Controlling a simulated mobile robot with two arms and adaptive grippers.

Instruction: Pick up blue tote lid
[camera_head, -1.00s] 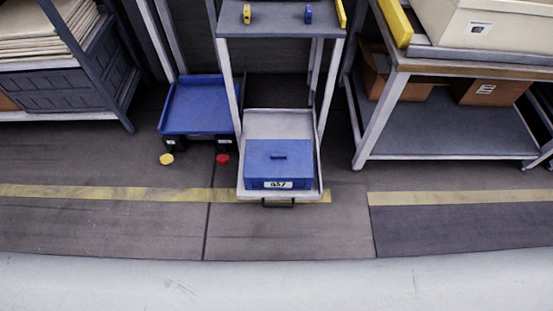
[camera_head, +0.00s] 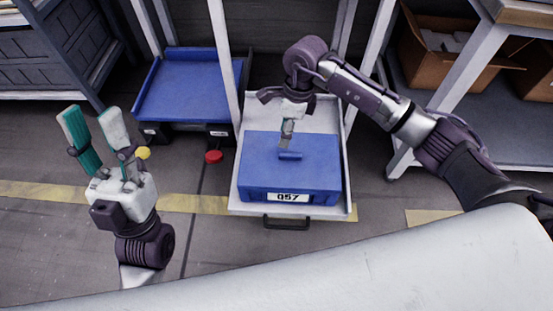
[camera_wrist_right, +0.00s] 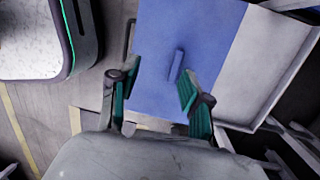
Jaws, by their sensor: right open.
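The blue tote lid (camera_head: 260,152) sits on the blue tote (camera_head: 250,188), which carries a white "057" label and stands on a pale tray. A small raised blue handle (camera_head: 290,156) is in the middle of the lid. My right gripper (camera_head: 287,138) is over the lid, just behind the handle in the head view. In the right wrist view my right gripper (camera_wrist_right: 158,80) is open and empty, with the handle (camera_wrist_right: 176,65) showing beyond and between its fingertips, not gripped. My left gripper (camera_head: 93,120) is open, pointing up, empty, at the left, away from the tote.
The pale tray (camera_head: 345,207) has a dark front handle (camera_head: 287,222) and lies between white frame posts. A blue-topped platform (camera_head: 190,90) stands to the left, with a red disc (camera_head: 214,157) and a yellow one (camera_head: 143,153) near it. A workbench shelf with cardboard boxes (camera_head: 440,60) is right.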

